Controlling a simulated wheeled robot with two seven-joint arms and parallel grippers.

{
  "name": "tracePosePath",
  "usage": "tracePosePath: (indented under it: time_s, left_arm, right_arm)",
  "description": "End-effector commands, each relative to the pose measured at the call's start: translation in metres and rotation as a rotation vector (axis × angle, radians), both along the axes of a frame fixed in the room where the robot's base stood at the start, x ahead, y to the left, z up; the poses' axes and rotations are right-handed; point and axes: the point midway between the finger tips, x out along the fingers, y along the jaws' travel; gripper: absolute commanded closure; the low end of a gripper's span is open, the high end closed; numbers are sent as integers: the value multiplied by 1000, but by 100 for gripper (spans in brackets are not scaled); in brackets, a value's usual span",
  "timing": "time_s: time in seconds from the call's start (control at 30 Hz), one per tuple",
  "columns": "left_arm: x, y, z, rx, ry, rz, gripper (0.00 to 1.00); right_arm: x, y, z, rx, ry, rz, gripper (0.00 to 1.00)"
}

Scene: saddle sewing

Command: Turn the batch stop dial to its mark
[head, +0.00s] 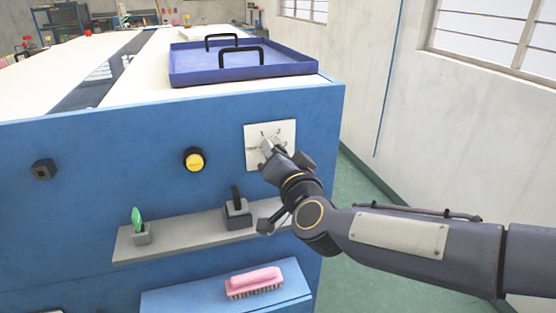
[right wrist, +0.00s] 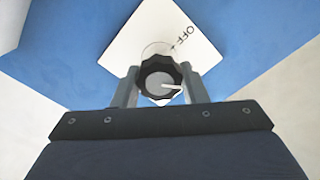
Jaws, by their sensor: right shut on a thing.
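The batch stop dial (right wrist: 158,76) is a black fluted knob with a white pointer line. It sits on a white plate (head: 290,134) near the right end of the blue front panel. In the right wrist view the plate (right wrist: 140,45) looks turned, with "OFF" and a small tick printed at its upper right. The pointer line points right in that view, away from the OFF tick. My right gripper (right wrist: 160,88) is shut on the dial, one finger on each side. In the head view my right gripper (head: 268,150) covers most of the dial. My left gripper is not in view.
A yellow button (head: 194,160) and a black square fitting (head: 43,169) are on the panel. A grey shelf (head: 185,233) below holds a green-handled item (head: 137,217) and a grey block (head: 237,211). A pink brush (head: 254,281) lies lower. A blue tray (head: 280,72) sits on top.

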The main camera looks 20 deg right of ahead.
Motion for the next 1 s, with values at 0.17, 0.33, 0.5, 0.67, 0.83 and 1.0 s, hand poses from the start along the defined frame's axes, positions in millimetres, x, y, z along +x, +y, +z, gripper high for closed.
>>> tracePosePath:
  time_s: [0.17, 0.33, 0.5, 0.67, 0.83, 1.0]
  left_arm:
    - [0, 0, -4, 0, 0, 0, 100]
    - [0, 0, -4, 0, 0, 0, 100]
    - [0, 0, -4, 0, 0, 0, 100]
    - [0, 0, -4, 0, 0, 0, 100]
    - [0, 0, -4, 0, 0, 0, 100]
    - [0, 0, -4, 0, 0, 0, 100]
  right_arm:
    - [0, 0, -2, 41, 4, 1, 84]
    - [0, 0, -1, 54, 5, 0, 84]
    - [0, 0, -1, 55, 5, 1, 84]
    - [0, 0, -1, 54, 5, 1, 60]
    - [0, 0, -1, 53, 4, 1, 39]
    - [0, 0, -1, 53, 3, 0, 39]
